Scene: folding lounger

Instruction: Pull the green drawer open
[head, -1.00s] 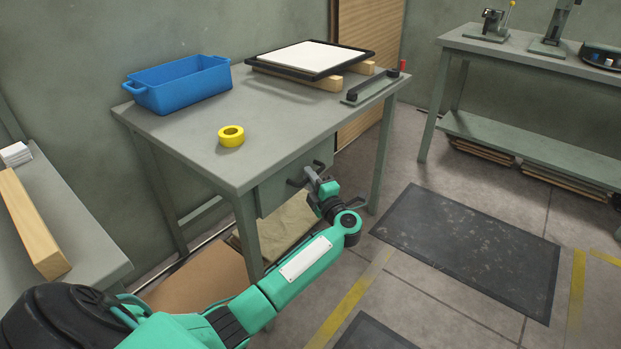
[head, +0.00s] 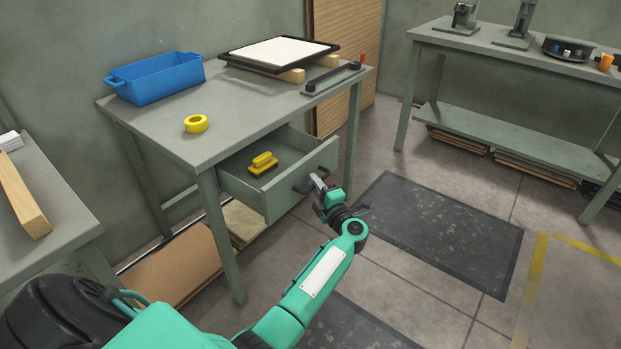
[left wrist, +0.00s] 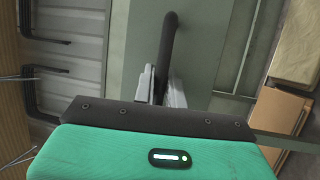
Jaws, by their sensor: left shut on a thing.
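The green drawer (head: 301,180) stands pulled out from under the green table, and its inside shows. A yellow-handled brush-like thing (head: 263,164) lies in it. The dark bar handle is on the drawer's front; it shows in the left wrist view (left wrist: 168,40), running up from between the fingers. My left gripper (head: 318,183) is at the drawer front, shut on the handle. In the left wrist view the gripper's fingers (left wrist: 162,88) lie on both sides of the handle. My right gripper is not in view.
On the table (head: 235,115) are a blue bin (head: 155,80), a yellow tape roll (head: 196,123) and a framed white panel (head: 280,50) on wood blocks. A wooden beam (head: 22,195) lies on a bench at left. Open floor with dark mats (head: 430,240) lies right of the drawer.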

